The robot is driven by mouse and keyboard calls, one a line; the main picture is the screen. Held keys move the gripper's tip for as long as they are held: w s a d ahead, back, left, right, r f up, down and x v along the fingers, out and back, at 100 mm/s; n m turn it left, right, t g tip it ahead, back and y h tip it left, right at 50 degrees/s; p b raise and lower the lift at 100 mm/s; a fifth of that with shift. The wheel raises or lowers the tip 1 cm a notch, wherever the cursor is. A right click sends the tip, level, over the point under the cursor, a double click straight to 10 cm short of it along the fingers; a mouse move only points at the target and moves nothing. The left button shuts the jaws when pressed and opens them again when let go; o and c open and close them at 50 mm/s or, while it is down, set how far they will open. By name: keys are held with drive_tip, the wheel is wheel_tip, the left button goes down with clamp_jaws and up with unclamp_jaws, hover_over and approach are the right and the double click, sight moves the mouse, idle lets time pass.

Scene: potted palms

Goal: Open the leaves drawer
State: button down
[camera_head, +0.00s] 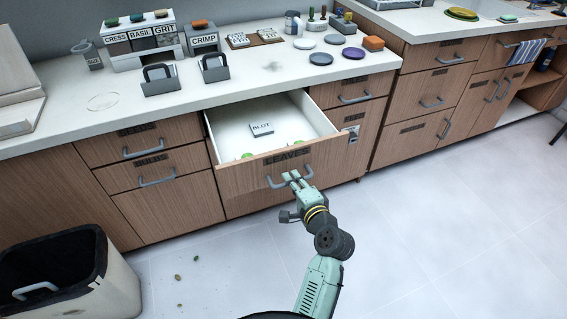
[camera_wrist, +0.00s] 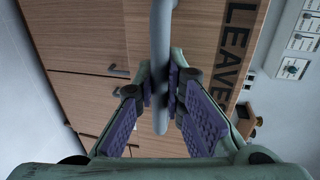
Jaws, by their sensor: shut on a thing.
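The leaves drawer (camera_head: 310,160) is pulled well out of the counter, and its white inside shows. Its front bears the word LEAVES, which also shows on the drawer front in the wrist view (camera_wrist: 232,50). A grey item marked BLOT (camera_head: 261,129) and small green things (camera_head: 247,155) lie in it. My gripper (camera_head: 292,178) is at the drawer's grey handle (camera_head: 274,183). In the wrist view the purple-padded fingers of my gripper (camera_wrist: 162,88) are shut around the handle bar (camera_wrist: 161,30).
Closed drawers with grey handles (camera_head: 142,150) flank the open one. A bin (camera_head: 110,285) stands on the floor at lower left, with small brown bits (camera_head: 178,277) beside it. The counter top (camera_head: 230,78) holds racks, boxes and coloured discs. The pale floor (camera_head: 440,230) at right is clear.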

drive_tip(key=f+v, duration=0.1)
drive_tip(key=v, duration=0.5)
drive_tip(key=shift+s, duration=0.2)
drive_tip(key=shift+f, duration=0.15)
drive_tip(key=c, duration=1.7)
unclamp_jaws()
drive_tip(key=shift+o, duration=0.2)
drive_tip(key=shift+d, duration=0.1)
